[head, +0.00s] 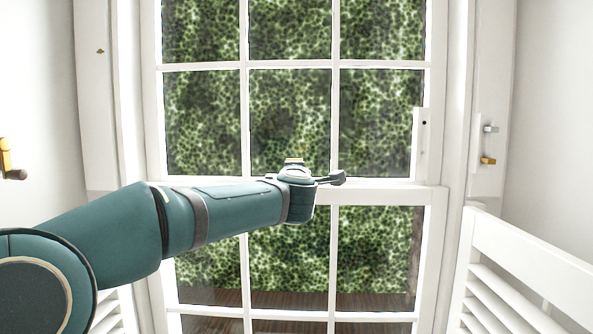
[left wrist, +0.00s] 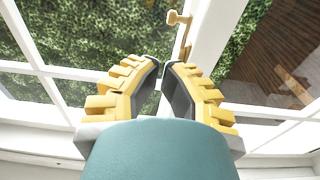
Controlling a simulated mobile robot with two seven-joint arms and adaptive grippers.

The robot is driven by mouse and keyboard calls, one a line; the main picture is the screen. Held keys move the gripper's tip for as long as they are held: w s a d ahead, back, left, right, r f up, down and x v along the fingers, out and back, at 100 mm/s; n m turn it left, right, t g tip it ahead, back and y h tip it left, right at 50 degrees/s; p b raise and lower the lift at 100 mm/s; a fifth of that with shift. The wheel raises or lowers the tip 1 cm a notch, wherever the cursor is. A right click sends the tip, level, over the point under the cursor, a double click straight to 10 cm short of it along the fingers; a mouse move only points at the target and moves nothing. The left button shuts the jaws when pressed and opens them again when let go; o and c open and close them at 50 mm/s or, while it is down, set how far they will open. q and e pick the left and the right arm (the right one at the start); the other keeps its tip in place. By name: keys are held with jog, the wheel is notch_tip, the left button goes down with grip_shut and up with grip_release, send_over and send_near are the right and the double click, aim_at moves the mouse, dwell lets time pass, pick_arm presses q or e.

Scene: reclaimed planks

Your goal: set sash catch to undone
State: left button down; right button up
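The sash catch (left wrist: 184,38) shows in the left wrist view as a thin brass lever with a knob at its far end, against the white meeting rail of the window. Its lower part runs down behind my finger. My left gripper (left wrist: 160,68) has yellow ridged fingers with dark pads. The pads stand apart with nothing visible between them, and the catch lies just beyond the tips; I cannot tell whether they touch. In the head view my left gripper (head: 296,166) is mostly hidden by my wrist at the middle of the meeting rail (head: 395,192), and I cannot make out the catch there.
A white paned window (head: 290,68) with greenery outside fills the middle. A louvered white shutter (head: 525,265) stands at the lower right. Small grey (head: 490,128) and brass (head: 488,161) fittings sit on the right frame. A brass and dark handle (head: 10,172) is at the left edge.

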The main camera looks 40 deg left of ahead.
pick_arm(q)
jog(key=p+x, duration=0.1)
jog(key=x, duration=0.9)
jog(key=shift+w+p, duration=0.1)
jog(key=shift+p, duration=0.3)
jog(key=shift+f, duration=0.1)
